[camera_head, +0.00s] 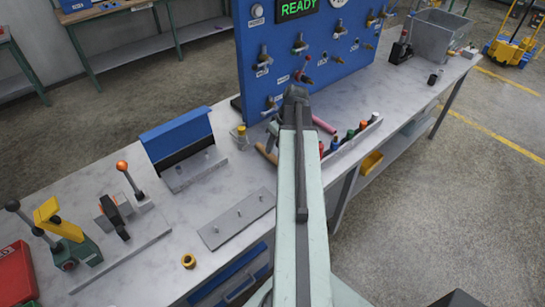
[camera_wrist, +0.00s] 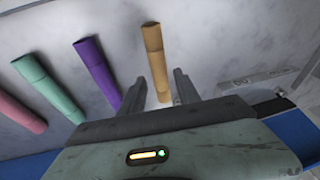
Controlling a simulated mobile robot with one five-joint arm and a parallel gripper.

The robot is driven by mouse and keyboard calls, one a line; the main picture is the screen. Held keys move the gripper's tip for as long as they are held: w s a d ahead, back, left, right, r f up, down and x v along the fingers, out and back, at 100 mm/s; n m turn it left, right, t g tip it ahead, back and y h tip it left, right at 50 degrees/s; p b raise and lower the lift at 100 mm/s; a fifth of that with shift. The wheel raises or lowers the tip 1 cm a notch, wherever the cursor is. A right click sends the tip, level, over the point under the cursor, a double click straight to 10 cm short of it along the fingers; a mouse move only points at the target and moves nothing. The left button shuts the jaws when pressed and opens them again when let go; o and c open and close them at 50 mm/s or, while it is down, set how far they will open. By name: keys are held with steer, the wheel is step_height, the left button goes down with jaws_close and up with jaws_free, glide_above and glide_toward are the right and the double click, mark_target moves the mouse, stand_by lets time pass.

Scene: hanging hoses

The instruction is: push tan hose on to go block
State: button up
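The tan hose (camera_wrist: 154,48) is a short tube in the wrist view. Its lower end runs between the two fingers of my gripper (camera_wrist: 160,88), which stand apart with gaps beside the hose. The tan hose also shows in the head view (camera_head: 265,154), left of my arm's end. My fingers are hidden behind my arm in the head view. I cannot pick out the go block for sure. A pale grey piece (camera_wrist: 255,79) at the right of the wrist view bears dark marks too blurred to read.
Purple (camera_wrist: 97,72), green (camera_wrist: 48,88) and pink hoses (camera_wrist: 20,110) are left of the tan one. A blue panel (camera_head: 345,72) with several labelled fittings and a READY display stands behind. A plate with pegs (camera_head: 238,220) lies on the bench. A grey bin (camera_head: 437,38) is far right.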

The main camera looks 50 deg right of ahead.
steer(key=b+x, duration=0.4)
steer(key=x, duration=0.1)
steer(key=shift+w+d+f, duration=0.1)
steer(key=shift+d+f, duration=0.05)
steer(key=shift+r, duration=0.25)
steer(key=shift+f, duration=0.1)
jaws_close()
